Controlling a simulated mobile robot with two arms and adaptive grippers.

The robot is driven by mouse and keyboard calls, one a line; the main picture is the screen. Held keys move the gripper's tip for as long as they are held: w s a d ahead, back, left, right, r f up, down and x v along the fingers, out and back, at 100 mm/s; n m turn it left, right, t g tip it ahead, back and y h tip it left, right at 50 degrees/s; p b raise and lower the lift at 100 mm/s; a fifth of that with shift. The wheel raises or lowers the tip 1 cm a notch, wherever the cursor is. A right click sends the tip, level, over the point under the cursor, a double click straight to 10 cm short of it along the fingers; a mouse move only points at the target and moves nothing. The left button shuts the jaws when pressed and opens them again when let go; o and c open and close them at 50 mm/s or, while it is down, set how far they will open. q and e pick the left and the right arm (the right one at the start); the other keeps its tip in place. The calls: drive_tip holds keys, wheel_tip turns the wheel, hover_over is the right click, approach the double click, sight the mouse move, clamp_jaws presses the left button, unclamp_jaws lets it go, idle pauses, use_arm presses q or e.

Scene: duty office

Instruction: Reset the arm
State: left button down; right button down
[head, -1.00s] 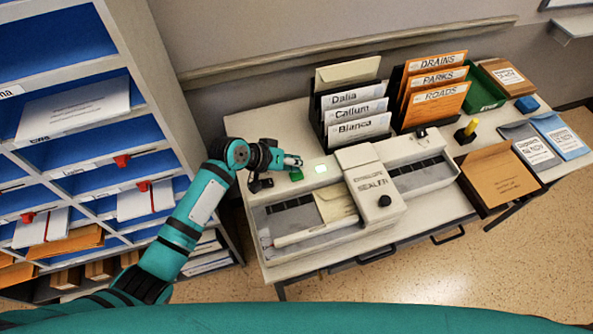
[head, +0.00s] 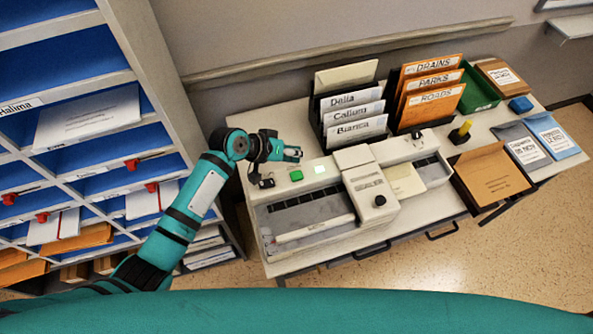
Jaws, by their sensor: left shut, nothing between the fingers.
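My left arm reaches in from the lower left in the head view. Its gripper (head: 294,153) is shut and empty, held over the back left part of the sealer machine (head: 362,184). A green button (head: 296,175) and a lit pale green light (head: 320,169) show on the machine just below the gripper. A cream envelope (head: 404,181) lies on the machine's right bed, just right of the sealer head. My right gripper is out of view.
A blue-backed pigeonhole shelf (head: 120,60) stands close on the left. Racks with name cards (head: 357,108) and orange folders (head: 436,101) stand behind the machine. A yellow-handled stamp (head: 463,130), an open brown box (head: 491,175) and labelled envelopes (head: 552,136) are on the right.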

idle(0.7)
use_arm(q)
drive_tip(key=shift+s+f, duration=0.2)
drive_tip(key=shift+s, duration=0.15)
drive_tip(key=s+a+r+n+g+y, duration=0.1)
drive_tip(key=s+a+y, duration=0.3)
drive_tip(key=s+a, duration=0.8)
drive_tip(key=s+a+r+y, duration=0.1)
drive_tip(key=s+a+y, duration=0.3)
drive_tip(key=s+a, duration=0.75)
drive_tip(key=s+d+f+b, duration=0.1)
drive_tip(key=s+f+b, duration=0.1)
drive_tip(key=f, duration=0.8)
drive_tip(key=s+d+f+g+b, duration=0.1)
drive_tip(key=f+b, duration=0.1)
drive_tip(key=f, duration=0.8)
drive_tip(key=s+d+f+b, duration=0.2)
drive_tip(key=f, duration=0.7)
drive_tip(key=s+a+f+b, duration=0.1)
drive_tip(key=s+f+b, duration=0.1)
drive_tip(key=s+f, duration=0.6)
drive_tip(key=s+a+f+g+b, duration=0.1)
drive_tip(key=s+a+f+b, duration=0.1)
drive_tip(key=s+f, duration=0.6)
wheel_tip(320, 180, down, 7)
drive_tip(key=shift+s+a+f+g+b, duration=0.15)
drive_tip(key=shift+s+a+g+b, duration=0.15)
drive_tip(key=shift+s, duration=0.1)
